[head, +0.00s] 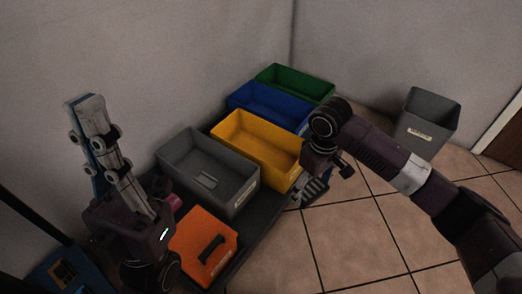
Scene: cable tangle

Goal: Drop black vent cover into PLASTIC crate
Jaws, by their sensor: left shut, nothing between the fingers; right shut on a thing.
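My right gripper (318,178) is at the right side of the yellow crate, near its front right corner. It is shut on a dark slatted piece (311,189), which looks like the black vent cover. The piece is partly hidden by the gripper, beside the crate's outer wall in the picture. The crates are orange (188,236), grey (233,203), yellow (262,168), blue (241,100) and green (296,77). Their labels are too small to read, so I cannot tell which is PLASTIC.
The crates stand in a row on a dark platform (262,222) along the wall. A grey bin (421,139) stands at the right. Tiled floor is clear in front.

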